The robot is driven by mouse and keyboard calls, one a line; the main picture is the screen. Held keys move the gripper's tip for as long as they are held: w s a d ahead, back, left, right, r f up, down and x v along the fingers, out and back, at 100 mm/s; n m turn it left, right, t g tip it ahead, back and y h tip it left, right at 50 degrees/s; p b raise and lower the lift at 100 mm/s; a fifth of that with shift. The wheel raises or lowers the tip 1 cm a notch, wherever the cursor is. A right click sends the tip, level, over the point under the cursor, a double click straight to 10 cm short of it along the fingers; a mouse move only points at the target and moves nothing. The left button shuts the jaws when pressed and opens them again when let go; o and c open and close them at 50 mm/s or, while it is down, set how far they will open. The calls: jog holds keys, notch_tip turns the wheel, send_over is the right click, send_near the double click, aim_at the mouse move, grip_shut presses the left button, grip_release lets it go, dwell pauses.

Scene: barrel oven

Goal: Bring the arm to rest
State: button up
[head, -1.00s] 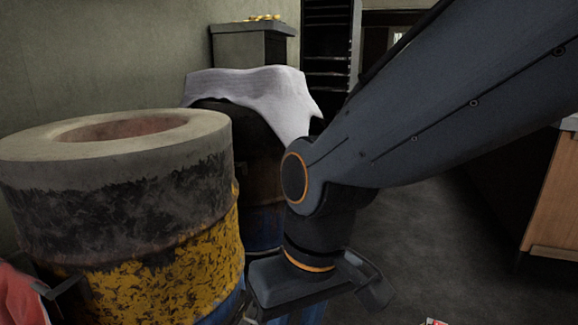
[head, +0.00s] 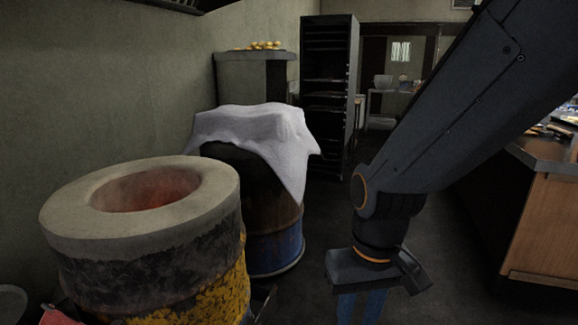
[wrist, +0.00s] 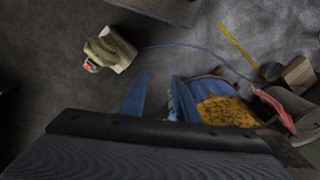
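My arm comes down from the upper right in the head view, bent at the elbow, with my gripper (head: 361,308) pointing down over the floor to the right of the barrels. In the wrist view my gripper (wrist: 160,98) shows two blue fingers standing apart with bare floor between their tips. It is open and holds nothing.
A barrel oven (head: 75,230) with a glowing opening stands at the left. Behind it is a barrel under a white cloth (head: 255,130). A tall black rack (head: 328,95) stands further back. A wooden counter (head: 545,225) is at the right.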

jog(key=s+d+r+m+p, duration=0.2)
jog(key=d+r+p, duration=0.5)
jog(key=r+p, duration=0.2)
jog(key=shift+d+h+p, duration=0.3)
jog(key=shift+d+p, duration=0.1)
jog(key=shift+p, duration=0.6)
